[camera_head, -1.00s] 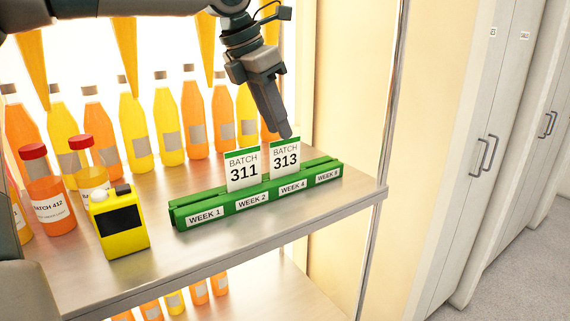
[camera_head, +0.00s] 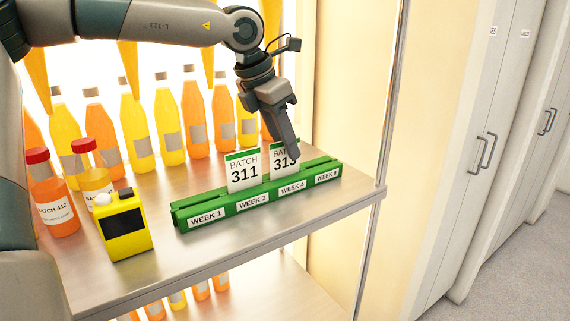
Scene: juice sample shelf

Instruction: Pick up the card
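Two white cards with green top edges stand upright in a green holder (camera_head: 215,208) on the shelf. The batch 311 card (camera_head: 243,173) stands at the WEEK 2 part. The batch 313 card (camera_head: 279,163) stands to its right, near the WEEK 4 part. My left gripper (camera_head: 291,156) points down at the 313 card and covers its upper right part. Its fingers overlap in this view, so I cannot tell whether they are open or touch the card. My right gripper is not in view.
A yellow device (camera_head: 124,226) with a dark screen stands left of the holder. Red-capped sample bottles (camera_head: 55,205) stand at the far left. A row of orange and yellow juice bottles (camera_head: 170,130) lines the back. The metal shelf edge (camera_head: 240,258) runs in front.

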